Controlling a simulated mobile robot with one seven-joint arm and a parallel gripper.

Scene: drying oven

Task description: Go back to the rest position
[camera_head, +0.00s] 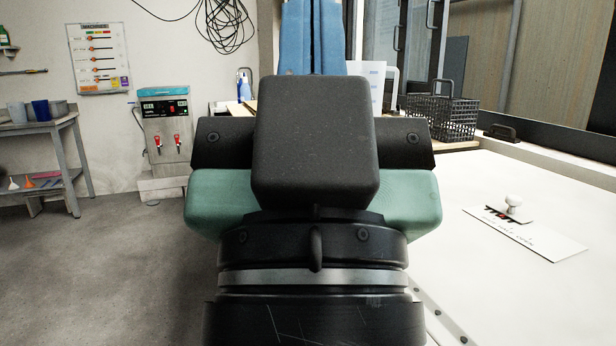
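The end of my arm fills the middle of the head view, seen from behind. My gripper (312,190) shows as a wide green and black body with a dark block on it, above a black wrist with a silver ring. No fingertips show, so I cannot tell whether it is open or holding anything. It hides what lies straight ahead.
A white worktop (500,270) lies at right, with a white-knobbed plate (525,235) on it. A black wire basket (441,118) stands behind it. A dispenser with red taps (166,125) and a grey shelf (40,150) stand left. The left floor (100,270) is clear.

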